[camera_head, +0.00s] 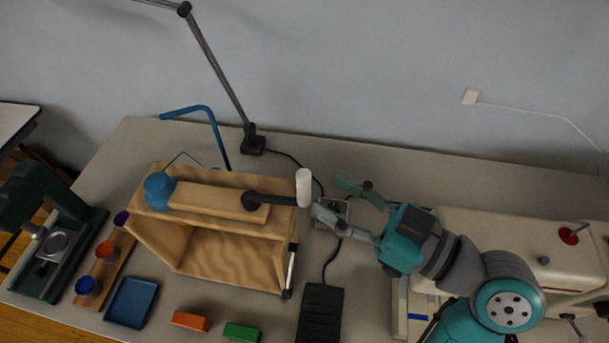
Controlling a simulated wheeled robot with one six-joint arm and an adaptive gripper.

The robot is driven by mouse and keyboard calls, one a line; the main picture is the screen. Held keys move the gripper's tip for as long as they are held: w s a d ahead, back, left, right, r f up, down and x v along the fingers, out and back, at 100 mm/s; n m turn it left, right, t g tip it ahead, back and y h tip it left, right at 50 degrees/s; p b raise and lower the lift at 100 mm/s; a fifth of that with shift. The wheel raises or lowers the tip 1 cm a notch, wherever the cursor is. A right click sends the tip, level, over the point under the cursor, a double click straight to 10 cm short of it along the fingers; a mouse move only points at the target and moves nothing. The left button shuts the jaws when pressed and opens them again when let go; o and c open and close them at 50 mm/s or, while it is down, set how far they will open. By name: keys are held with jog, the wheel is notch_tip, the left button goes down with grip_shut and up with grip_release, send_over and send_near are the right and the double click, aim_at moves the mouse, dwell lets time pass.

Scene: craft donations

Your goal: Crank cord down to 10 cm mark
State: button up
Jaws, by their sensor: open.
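A wooden frame (178,259) stands on the table left of centre, with a wooden top bar and a blue round part (159,190) at its left end. A dark crank arm (275,199) runs from the top bar to an upright white crank handle (303,188) at the right. My gripper (327,199) is open, its two fingers pointing left, just right of the white handle. I cannot tell whether the lower finger touches the handle. A thin green cord (183,156) shows behind the blue part. No 10 cm mark can be made out.
A sewing machine (480,223) stands at the right, partly behind my arm. A black pedal (320,314), orange block (190,321), green block (241,332) and blue tray (131,302) lie in front. A lamp (252,145) and blue bent rod (217,132) stand behind. A green press (52,240) is left.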

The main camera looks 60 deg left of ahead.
aim_at(310, 184)
jog(key=shift+x, duration=2.9)
grip_shut()
